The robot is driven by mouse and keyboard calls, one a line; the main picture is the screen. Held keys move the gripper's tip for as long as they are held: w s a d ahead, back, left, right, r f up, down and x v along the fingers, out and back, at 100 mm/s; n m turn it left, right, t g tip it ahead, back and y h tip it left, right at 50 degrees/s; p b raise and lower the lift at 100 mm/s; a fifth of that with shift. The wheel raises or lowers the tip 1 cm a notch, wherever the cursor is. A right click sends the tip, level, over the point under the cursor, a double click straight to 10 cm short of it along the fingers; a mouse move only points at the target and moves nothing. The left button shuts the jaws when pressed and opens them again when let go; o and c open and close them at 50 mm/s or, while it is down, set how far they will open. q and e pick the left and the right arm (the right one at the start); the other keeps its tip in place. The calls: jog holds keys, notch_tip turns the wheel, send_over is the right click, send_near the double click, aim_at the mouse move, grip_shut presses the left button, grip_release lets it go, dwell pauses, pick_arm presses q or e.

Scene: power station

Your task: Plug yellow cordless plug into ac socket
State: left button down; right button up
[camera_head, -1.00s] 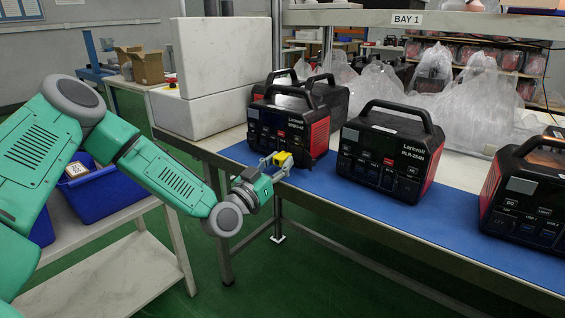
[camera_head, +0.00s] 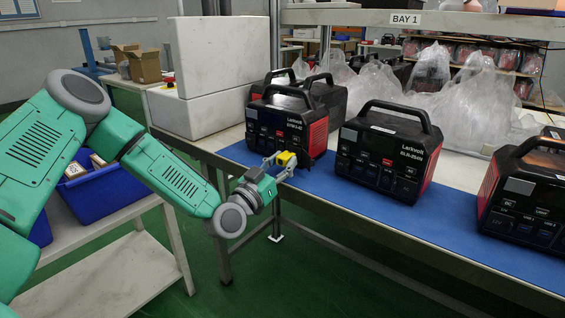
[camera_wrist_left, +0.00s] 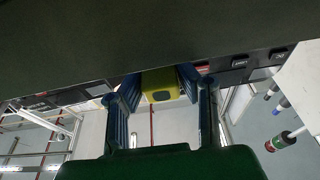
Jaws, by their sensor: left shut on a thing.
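The yellow plug (camera_head: 286,159) is held between the fingers of my left gripper (camera_head: 279,161), in front of the lower front panel of a black and red power station (camera_head: 290,125). In the left wrist view the plug (camera_wrist_left: 161,86) sits between the two blue fingers (camera_wrist_left: 160,93), close to the dark front panel (camera_wrist_left: 200,68). The plug's far end is hidden, and I cannot tell whether it touches the panel. The AC socket cannot be made out behind the plug. My right gripper is not in view.
A second power station (camera_head: 388,152) stands to the right on the blue mat (camera_head: 330,190), and a third (camera_head: 530,190) stands at the right edge. White foam blocks (camera_head: 213,75) stand behind at left. A blue bin (camera_head: 100,192) is on a lower cart.

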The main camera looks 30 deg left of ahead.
pick_arm(q)
jog(key=shift+d+r, duration=0.1)
jog(key=shift+d, duration=0.15)
jog(key=shift+w+a, duration=0.15)
jog(key=shift+w+a, duration=0.1)
jog(key=shift+w, duration=0.1)
jog(key=shift+w+a, duration=0.1)
jog(key=shift+w, duration=0.2)
jog(key=shift+w, duration=0.15)
dwell(0.6)
jog(key=c, duration=1.1)
grip_release()
jog(key=shift+f, duration=0.2)
jog(key=v, duration=1.2)
